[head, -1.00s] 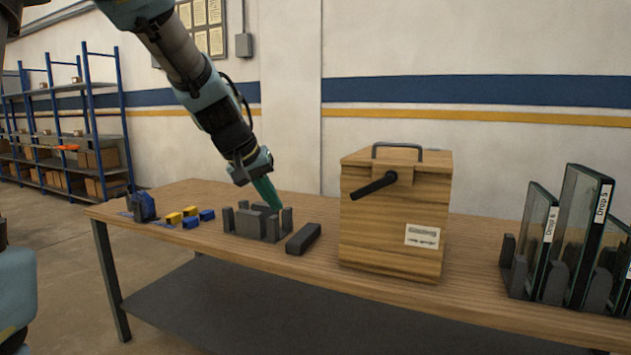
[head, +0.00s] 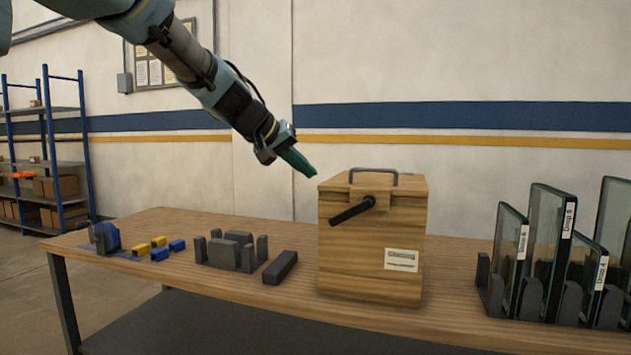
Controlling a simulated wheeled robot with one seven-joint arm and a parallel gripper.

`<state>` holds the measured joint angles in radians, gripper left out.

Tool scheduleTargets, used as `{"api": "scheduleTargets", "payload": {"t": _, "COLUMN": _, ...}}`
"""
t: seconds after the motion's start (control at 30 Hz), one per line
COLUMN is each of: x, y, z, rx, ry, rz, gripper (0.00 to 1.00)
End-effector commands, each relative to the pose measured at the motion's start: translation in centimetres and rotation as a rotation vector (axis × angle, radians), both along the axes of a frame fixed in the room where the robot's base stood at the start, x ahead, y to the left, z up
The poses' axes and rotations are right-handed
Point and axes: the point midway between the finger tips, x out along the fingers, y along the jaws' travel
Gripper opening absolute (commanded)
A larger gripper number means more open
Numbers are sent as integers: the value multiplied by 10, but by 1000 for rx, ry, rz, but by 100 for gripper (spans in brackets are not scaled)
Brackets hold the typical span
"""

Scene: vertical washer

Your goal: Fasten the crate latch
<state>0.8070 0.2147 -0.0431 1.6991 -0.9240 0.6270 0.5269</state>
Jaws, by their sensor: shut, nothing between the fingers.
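The wooden crate (head: 350,255) stands upright on the wooden table, with a grey carrying handle (head: 373,174) on its lid. Its latch, a black lever (head: 352,211), is on the front near the top, on a wooden block. The lever slants down to the left from its pivot. My gripper (head: 312,173) is shut and empty, with teal fingers. In the picture it is just left of and slightly above the crate's top left corner, apart from the lever. Its depth relative to the crate is hard to tell.
A dark grey slotted holder (head: 231,251) and a dark bar (head: 281,267) lie left of the crate. Yellow and blue blocks (head: 158,242) and a blue tool (head: 105,238) are farther left. Glass panes (head: 547,250) stand in a rack at right. Bare tabletop (head: 450,260) lies between crate and rack.

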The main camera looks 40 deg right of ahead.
Motion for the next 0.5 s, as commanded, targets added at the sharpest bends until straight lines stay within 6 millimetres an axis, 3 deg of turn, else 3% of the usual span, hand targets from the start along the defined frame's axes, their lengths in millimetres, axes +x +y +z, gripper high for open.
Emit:
{"api": "scheduleTargets", "payload": {"t": 0.4, "x": 5, "y": -67, "z": -49, "rx": 4, "ry": 3, "rz": -2, "gripper": 0}}
{"api": "scheduleTargets", "payload": {"t": 0.5, "x": -1, "y": -73, "z": -64, "rx": 3, "ry": 4, "rz": -1, "gripper": 0}}
